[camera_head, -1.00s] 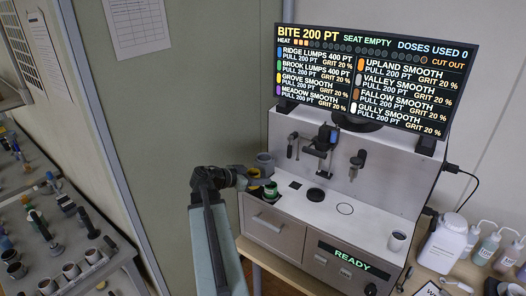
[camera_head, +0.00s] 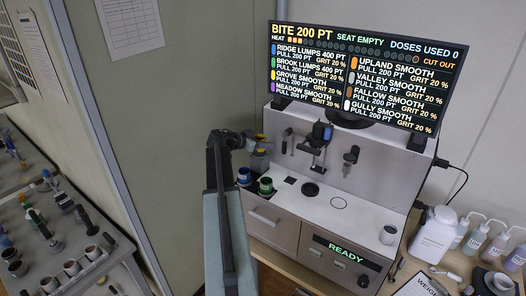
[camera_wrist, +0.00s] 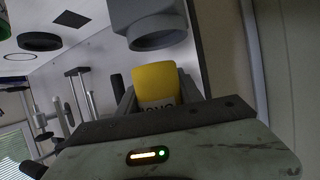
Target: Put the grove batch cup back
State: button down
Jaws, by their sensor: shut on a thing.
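The grove batch cup, yellow with dark lettering on a pale band, is between my gripper's jaws in the wrist view (camera_wrist: 154,80). My gripper (camera_wrist: 158,92) is shut on it. The gripper is above a blue-banded cup (camera_head: 244,176) and a green-banded cup (camera_head: 265,186), which stand on the analyser's left top. Contact between the held cup and anything below cannot be told.
A grey cylindrical spout (camera_wrist: 150,25) is close beyond the held cup in the wrist view. A bench with several cups (camera_head: 70,268) is at left. A white jar (camera_head: 433,235) and bottles stand at right.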

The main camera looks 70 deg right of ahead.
aim_at(264, 153)
jog(key=shift+w+d, duration=0.3)
jog(key=shift+d, duration=0.2)
notch_tip(264, 153, down, 4)
jog(key=b, duration=0.4)
jog(key=shift+w+d, duration=0.1)
jog(key=shift+r, duration=0.25)
jog(key=shift+f, duration=0.2)
jog(key=shift+a+f+b, duration=0.3)
jog(key=shift+f+b, duration=0.15)
jog(key=shift+b, duration=0.05)
jog(key=c, duration=0.8)
grip_release()
jog(key=shift+s+r, duration=0.1)
jog(key=shift+s, duration=0.1)
jog(key=shift+o, duration=0.2)
jog(key=shift+w+d+f, duration=0.2)
jog(key=shift+w, duration=0.05)
jog(key=shift+s, duration=0.1)
jog(key=shift+r, duration=0.2)
